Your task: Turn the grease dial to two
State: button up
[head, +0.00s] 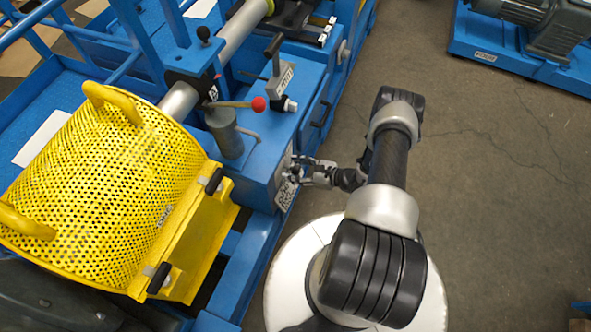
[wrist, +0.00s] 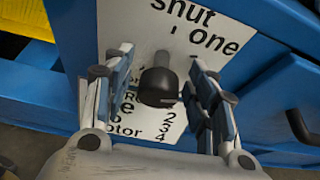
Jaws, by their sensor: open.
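The grease dial (wrist: 158,82) is a black knob on a white label plate (wrist: 185,42) on the blue housing. In the wrist view the words "shut" and "one" show above and right of it, and part of a list with numbers below. Where the dial points is hard to tell. My gripper (wrist: 160,98) is open, with one finger on each side of the knob; whether they touch it I cannot tell. In the head view my gripper (head: 300,170) is at the side of the blue housing, and the knob is hidden there.
A yellow perforated guard (head: 120,190) stands left of the housing (head: 262,150). A red-knobbed lever (head: 235,104) and a grey handle (head: 280,72) are above it. A black handle (wrist: 303,128) is at right in the wrist view. The floor (head: 490,170) to the right is clear.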

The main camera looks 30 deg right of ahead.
jog(key=c, duration=1.1)
